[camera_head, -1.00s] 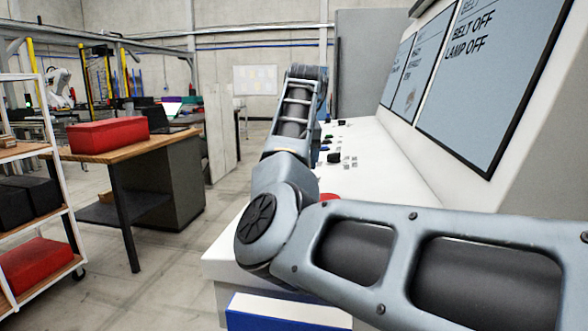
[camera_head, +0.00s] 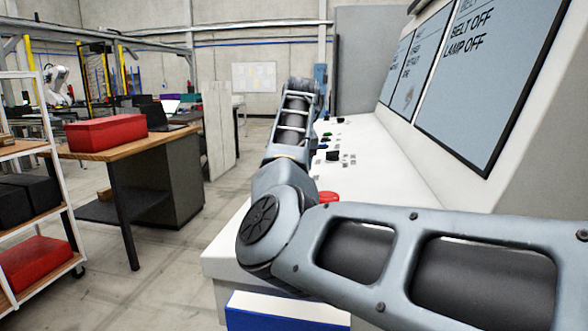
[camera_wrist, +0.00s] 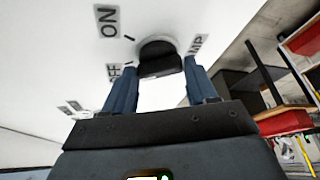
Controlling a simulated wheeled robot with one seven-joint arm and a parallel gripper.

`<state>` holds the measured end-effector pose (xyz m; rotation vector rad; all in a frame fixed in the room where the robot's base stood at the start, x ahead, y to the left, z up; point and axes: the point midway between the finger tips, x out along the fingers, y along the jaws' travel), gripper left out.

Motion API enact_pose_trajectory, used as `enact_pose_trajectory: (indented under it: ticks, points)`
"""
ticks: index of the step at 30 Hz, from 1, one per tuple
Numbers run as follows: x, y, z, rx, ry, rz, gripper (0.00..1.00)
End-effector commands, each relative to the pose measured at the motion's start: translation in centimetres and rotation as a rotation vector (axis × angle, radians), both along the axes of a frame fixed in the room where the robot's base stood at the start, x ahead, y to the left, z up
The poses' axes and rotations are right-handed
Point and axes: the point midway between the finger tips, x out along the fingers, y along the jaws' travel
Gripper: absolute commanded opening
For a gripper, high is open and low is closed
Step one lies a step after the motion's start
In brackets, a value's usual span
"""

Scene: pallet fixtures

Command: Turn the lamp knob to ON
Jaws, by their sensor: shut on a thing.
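The lamp knob (camera_wrist: 160,56) is black and round with a raised grip bar, on the white panel in the wrist view. An ON label (camera_wrist: 108,20) lies up and left of it, an OFF label (camera_wrist: 114,72) to its left, and a partly hidden lamp label (camera_wrist: 198,44) to its right. My gripper (camera_wrist: 159,66) is shut on the knob, one blue finger on each side. The knob's exact pointing angle is hard to tell. In the head view my arm hides my gripper, and the screen (camera_head: 495,75) reads BELT OFF and LAMP OFF.
The white console (camera_head: 375,180) carries a red button (camera_head: 328,197) and several small knobs beside my arm. A wooden-topped table (camera_head: 130,146) with a red box (camera_head: 107,132) and a white shelf rack (camera_head: 50,130) stand at left. Floor between them and the console is clear.

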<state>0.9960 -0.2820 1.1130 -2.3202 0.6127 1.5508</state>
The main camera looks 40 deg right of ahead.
Motion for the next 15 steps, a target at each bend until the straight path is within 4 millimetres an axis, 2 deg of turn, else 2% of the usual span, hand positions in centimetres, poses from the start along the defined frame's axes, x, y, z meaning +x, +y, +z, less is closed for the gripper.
enact_pose_trajectory:
  ticks: [1,5,15]
  points:
    - [0.0,0.01,0.01,0.0,0.0,0.0,0.39]
    - [0.0,0.01,0.01,0.0,0.0,0.0,0.27]
    - [0.03,0.05,0.19,-0.001,0.002,-0.053,0.27]
